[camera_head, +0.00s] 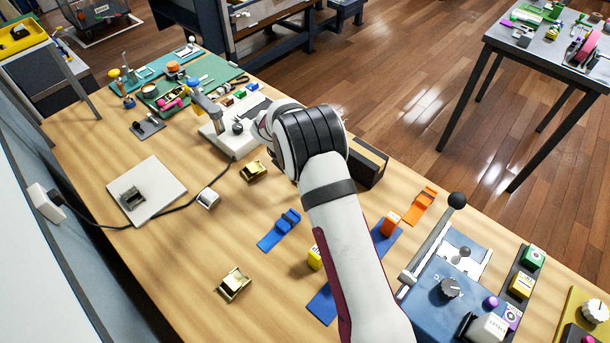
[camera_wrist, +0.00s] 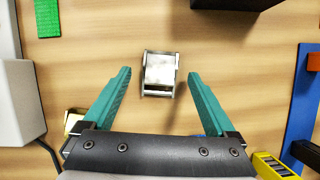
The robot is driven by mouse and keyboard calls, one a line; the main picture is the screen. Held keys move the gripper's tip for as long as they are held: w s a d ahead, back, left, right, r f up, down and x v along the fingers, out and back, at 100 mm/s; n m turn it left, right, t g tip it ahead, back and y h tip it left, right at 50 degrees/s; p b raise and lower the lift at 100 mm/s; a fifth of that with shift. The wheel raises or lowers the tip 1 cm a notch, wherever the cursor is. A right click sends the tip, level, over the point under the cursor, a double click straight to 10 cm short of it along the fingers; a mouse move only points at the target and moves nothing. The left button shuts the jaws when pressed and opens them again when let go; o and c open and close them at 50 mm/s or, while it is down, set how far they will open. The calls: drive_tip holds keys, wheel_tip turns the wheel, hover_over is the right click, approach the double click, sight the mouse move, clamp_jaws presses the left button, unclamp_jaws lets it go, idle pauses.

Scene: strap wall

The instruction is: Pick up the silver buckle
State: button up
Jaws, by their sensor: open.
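A silver buckle (camera_wrist: 160,75) lies on the wooden table in the wrist view, ahead of my gripper (camera_wrist: 159,76). My gripper's two green fingers are spread wide, one on each side of the buckle. No contact shows between fingers and buckle, and the height gap is hard to judge. In the head view my arm and wrist hide my fingertips and the spot beneath them. Another small silver-grey buckle-like piece (camera_head: 208,198) lies on the table left of my wrist in the head view.
Gold buckles lie nearby, one beside my wrist (camera_head: 254,171) and one at the front (camera_head: 234,284). A dark buckle (camera_head: 132,198) sits on a white plate. A black box (camera_head: 368,168) stands right of my wrist. A white-based machine (camera_head: 230,140) stands to the left.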

drive_tip(key=shift+w+d+f, duration=0.1)
drive_tip(key=shift+w+f, duration=0.05)
drive_tip(key=shift+f, duration=0.25)
clamp_jaws()
drive_tip(key=shift+r, duration=0.15)
